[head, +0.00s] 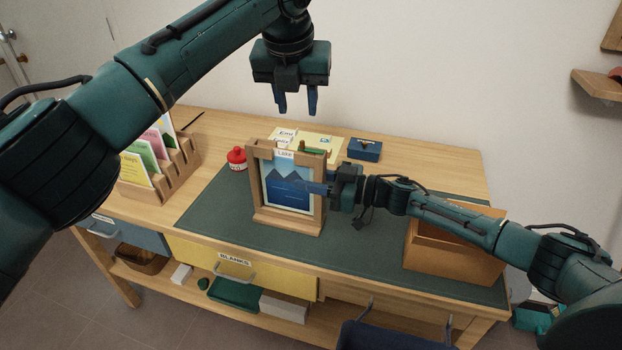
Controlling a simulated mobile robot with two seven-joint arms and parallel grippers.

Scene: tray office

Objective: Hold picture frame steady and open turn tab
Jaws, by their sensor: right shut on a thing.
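The picture frame (315,214) stands upright on the green desk mat, a wooden frame with a blue mountain picture and a label at its top. My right gripper (318,188) comes in from the right and is shut on the frame's right side, its fingers crossing the picture's edge. My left gripper (298,102) hangs above and behind the frame, fingers down, apart and empty. A small green piece shows by the frame's top right; I cannot tell whether it is the turn tab.
A red-capped container (237,158) stands left of the frame. A wooden card rack (178,172) is at the left, a blue box (364,150) at the back, and an orange-brown bin (440,262) at the right under my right arm. The mat's front is clear.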

